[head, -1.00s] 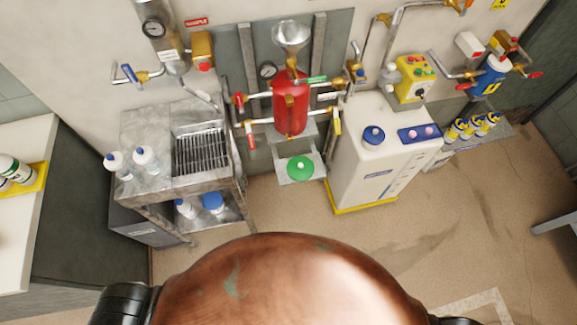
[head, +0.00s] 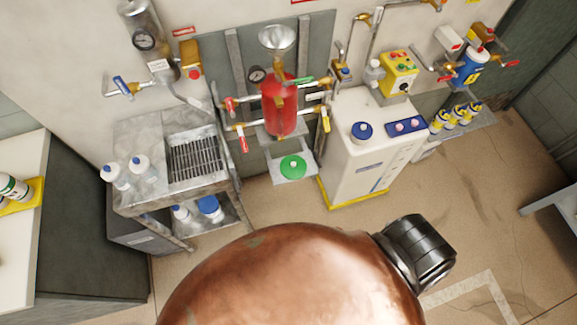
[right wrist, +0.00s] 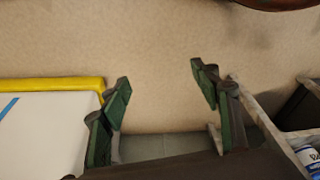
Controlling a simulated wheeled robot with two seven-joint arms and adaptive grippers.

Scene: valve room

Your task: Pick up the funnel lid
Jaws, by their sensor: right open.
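A round green lid with a small knob (head: 292,167), which looks like the funnel lid, lies on a small grey shelf (head: 309,157) below the red vessel (head: 279,108). The open metal funnel (head: 277,40) stands above that vessel. My right gripper (right wrist: 160,78) is open and empty in the right wrist view, with its green-padded fingers apart over bare floor. The lid does not show in that view. Neither gripper shows in the head view.
A white tank (head: 353,150) with a yellow base stands right of the shelf. A steel cart (head: 136,191) with bottles stands left. Valve handles stick out around the vessel (head: 243,143). The tank's edge (right wrist: 52,86) and a bottle (right wrist: 308,157) flank my right gripper. Floor ahead is clear.

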